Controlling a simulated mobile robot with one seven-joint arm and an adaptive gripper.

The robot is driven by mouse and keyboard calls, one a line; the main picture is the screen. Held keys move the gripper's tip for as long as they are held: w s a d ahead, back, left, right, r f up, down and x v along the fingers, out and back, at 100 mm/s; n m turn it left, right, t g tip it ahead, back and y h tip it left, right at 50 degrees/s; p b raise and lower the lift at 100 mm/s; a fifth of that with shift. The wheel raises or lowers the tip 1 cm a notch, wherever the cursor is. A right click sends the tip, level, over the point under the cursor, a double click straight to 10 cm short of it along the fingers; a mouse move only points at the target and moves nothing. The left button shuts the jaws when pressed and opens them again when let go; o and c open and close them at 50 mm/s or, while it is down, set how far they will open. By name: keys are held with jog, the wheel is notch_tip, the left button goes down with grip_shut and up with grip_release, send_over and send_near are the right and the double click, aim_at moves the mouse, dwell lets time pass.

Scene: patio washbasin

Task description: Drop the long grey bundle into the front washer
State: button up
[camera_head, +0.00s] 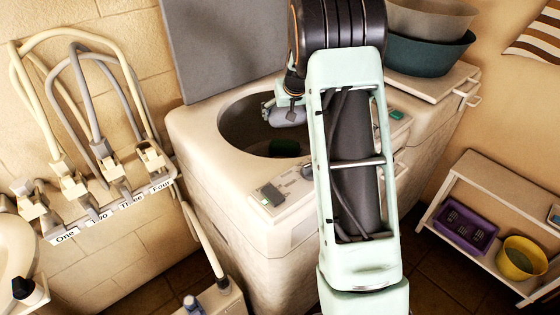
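The front washer (200,140) is a cream top-loader with its grey lid (225,45) raised and its round opening (240,130) uncovered. My gripper end (285,104) is over the far right part of this opening, partly hidden by my arm. A short grey, rounded shape (288,116) shows there, just below my wrist. It may be part of the long grey bundle or of my gripper; I cannot tell which. My fingertips cannot be made out. A small dark green thing (285,147) shows inside the opening, lower down.
Stacked basins (430,55) stand on the cream unit to the right. A low shelf (480,200) at right holds a purple crate (463,228) and a yellow bucket (520,258). Hoses and taps (105,150) line the left wall. My arm hides the washer's right side.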

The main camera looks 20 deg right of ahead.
jog(key=shift+f, duration=0.7)
jog(key=o, duration=1.1)
jog(key=d+v, duration=0.1)
jog(key=v, duration=1.1)
jog(key=shift+a, duration=0.4)
jog(key=shift+r, duration=0.1)
